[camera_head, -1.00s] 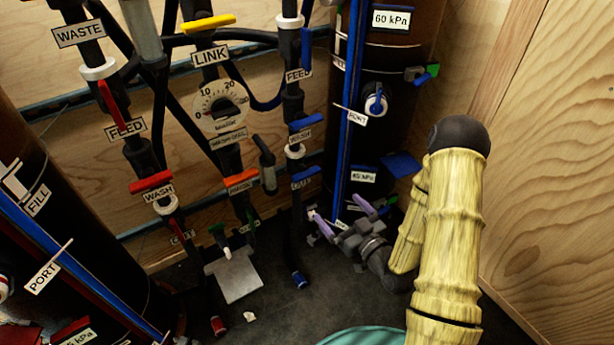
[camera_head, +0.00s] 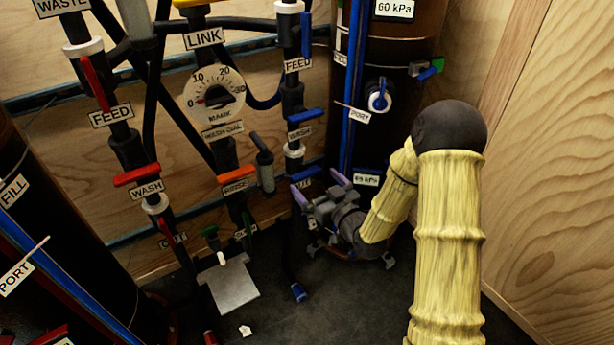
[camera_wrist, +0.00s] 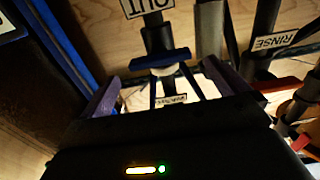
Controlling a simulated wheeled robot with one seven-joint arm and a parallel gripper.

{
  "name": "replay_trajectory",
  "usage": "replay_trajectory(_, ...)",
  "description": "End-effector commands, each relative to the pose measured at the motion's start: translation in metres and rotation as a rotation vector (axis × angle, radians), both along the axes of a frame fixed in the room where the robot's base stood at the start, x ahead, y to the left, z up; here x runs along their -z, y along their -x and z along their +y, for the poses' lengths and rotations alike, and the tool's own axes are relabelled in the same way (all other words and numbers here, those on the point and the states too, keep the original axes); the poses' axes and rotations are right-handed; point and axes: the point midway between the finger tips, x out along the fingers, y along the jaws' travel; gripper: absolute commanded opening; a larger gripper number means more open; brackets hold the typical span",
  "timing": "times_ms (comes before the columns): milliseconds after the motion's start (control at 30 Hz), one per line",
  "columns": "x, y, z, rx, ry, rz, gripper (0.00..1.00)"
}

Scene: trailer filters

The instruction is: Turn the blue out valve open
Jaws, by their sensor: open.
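The blue out valve handle (camera_head: 306,173) is on the dark pipe right of centre, below the blue wash handle. My gripper (camera_head: 320,187) is just in front of it and partly hides its OUT label. In the wrist view the blue handle (camera_wrist: 160,60) lies crosswise on its pipe, beneath the OUT label (camera_wrist: 148,6). My two purple fingers are open, one toward each end of the handle, and nothing is held between them. I cannot tell whether either finger touches the handle.
The orange rinse handle (camera_head: 237,186) and a grey fitting (camera_head: 264,168) are to the left. A large dark cylinder (camera_head: 385,95) with a blue pipe stands behind and right of my gripper. A plywood wall (camera_head: 550,150) closes the right side. Dark floor lies below.

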Motion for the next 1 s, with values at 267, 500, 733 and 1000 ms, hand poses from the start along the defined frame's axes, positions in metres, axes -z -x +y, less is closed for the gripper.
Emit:
replay_trajectory(267, 0.001, -0.036, 0.025, -0.001, -0.001, -0.002, 1.00)
replay_trajectory(500, 0.000, -0.043, 0.029, 0.000, -0.001, 0.001, 1.00)
replay_trajectory(733, 0.000, -0.043, 0.029, 0.000, 0.000, 0.000, 0.84)
replay_trajectory(1000, 0.000, -0.043, 0.028, 0.002, 0.001, 0.001, 0.57)
